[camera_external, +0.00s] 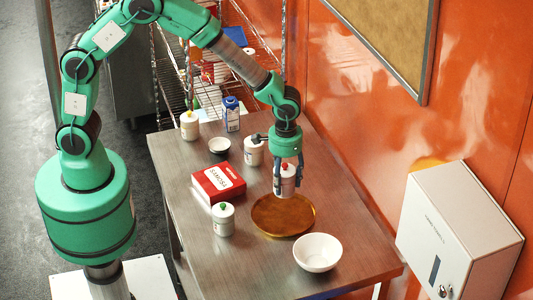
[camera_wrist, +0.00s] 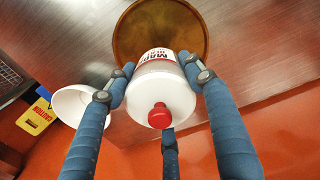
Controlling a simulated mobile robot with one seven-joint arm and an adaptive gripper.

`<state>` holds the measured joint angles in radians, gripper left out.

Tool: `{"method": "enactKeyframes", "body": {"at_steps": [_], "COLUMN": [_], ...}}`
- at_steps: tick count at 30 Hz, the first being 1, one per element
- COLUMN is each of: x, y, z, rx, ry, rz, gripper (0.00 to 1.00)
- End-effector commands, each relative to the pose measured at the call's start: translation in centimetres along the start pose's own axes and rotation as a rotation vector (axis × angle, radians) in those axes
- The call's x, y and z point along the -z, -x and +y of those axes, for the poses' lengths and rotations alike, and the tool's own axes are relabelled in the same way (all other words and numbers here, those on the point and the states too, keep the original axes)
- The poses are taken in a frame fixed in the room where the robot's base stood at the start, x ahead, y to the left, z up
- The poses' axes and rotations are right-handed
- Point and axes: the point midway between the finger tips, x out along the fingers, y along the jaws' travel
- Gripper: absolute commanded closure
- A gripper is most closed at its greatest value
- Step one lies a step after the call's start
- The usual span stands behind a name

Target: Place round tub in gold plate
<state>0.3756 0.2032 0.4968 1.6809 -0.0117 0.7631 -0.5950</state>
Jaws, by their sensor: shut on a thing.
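The round tub (camera_external: 288,171) is white with a red knob on its lid. My gripper (camera_external: 288,186) is shut on it, fingers around its sides, and holds it about upright. The gold plate (camera_external: 280,220) lies empty on the steel table, just in front of the tub in the external view; the tub's lower end reaches about its far rim there. In the wrist view the tub (camera_wrist: 165,88) sits between my blue fingers (camera_wrist: 157,75) and covers part of the gold plate's edge (camera_wrist: 150,22). The gap between tub and table is hard to judge.
A white bowl (camera_external: 318,255) stands right of the plate. A red box (camera_external: 208,190) and a green-knobbed tub (camera_external: 222,222) stand left of it. Another white tub (camera_external: 254,153), a small bowl (camera_external: 219,146) and a blue bottle (camera_external: 232,120) stand farther back. The orange wall (camera_external: 450,110) borders the table.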

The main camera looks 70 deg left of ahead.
Motion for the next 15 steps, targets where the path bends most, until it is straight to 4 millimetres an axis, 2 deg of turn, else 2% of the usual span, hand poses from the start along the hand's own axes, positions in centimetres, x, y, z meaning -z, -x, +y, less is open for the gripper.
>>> {"method": "enactKeyframes", "body": {"at_steps": [15], "x": [0.1], "y": [-5.9], "z": [0.0], "rx": [0.000], "ry": [0.000], "rz": [0.000], "gripper": [0.83]}}
